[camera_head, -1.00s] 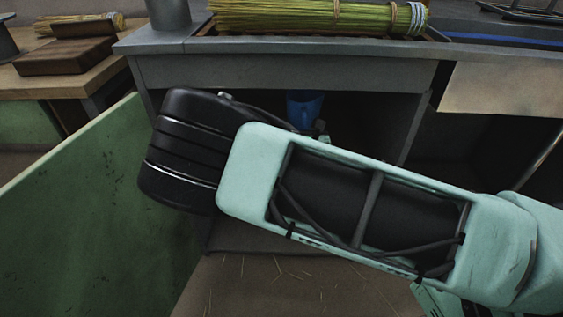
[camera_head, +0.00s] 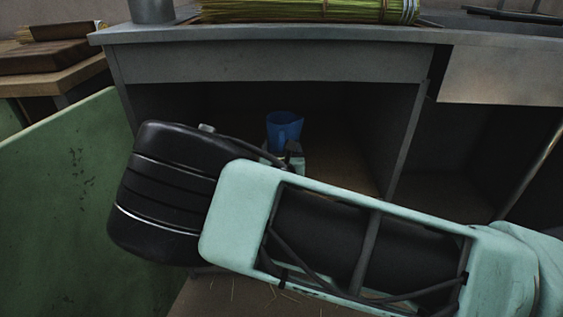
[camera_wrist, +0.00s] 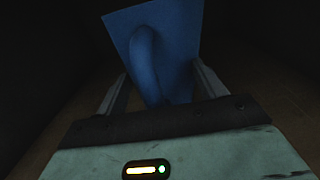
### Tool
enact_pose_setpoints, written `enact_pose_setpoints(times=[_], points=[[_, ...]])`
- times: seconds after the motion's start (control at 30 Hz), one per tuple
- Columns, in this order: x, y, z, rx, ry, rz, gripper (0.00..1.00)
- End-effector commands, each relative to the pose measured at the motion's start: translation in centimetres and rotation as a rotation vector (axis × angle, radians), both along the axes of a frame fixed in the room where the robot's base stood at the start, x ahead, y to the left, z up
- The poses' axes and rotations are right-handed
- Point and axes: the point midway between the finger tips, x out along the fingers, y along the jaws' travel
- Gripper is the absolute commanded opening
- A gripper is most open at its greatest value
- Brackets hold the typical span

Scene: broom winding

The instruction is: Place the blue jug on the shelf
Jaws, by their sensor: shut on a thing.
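The blue jug (camera_head: 284,128) shows inside the dark open compartment under the grey bench, beyond my arm. In the wrist view the jug (camera_wrist: 172,40) fills the top middle, its handle between the two fingers of my gripper (camera_wrist: 165,92). My gripper is shut on the jug. In the head view my gripper (camera_head: 287,157) is mostly hidden behind my forearm. The shelf board (camera_head: 352,177) is the floor of the compartment. I cannot tell whether the jug touches it.
The bench top (camera_head: 265,35) carries a bundle of green bristles (camera_head: 290,11) and a grey metal container (camera_head: 152,10). A green panel (camera_head: 60,205) stands at the left. Free board lies right of the jug.

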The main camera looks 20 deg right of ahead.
Motion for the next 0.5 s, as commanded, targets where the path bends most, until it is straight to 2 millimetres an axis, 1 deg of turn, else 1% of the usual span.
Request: enact_pose_setpoints(times=[0.03,0.1,0.17,0.5], points=[[0.0,0.0,-1.4,0.0,0.0,0.0,0.35],[0.0,-0.1,-2.5,-0.001,0.0,0.0,0.35],[0.0,0.0,-3.1,-0.001,0.0,0.0,0.35],[0.0,0.0,-3.2,-0.001,-0.001,0.001,0.35]])
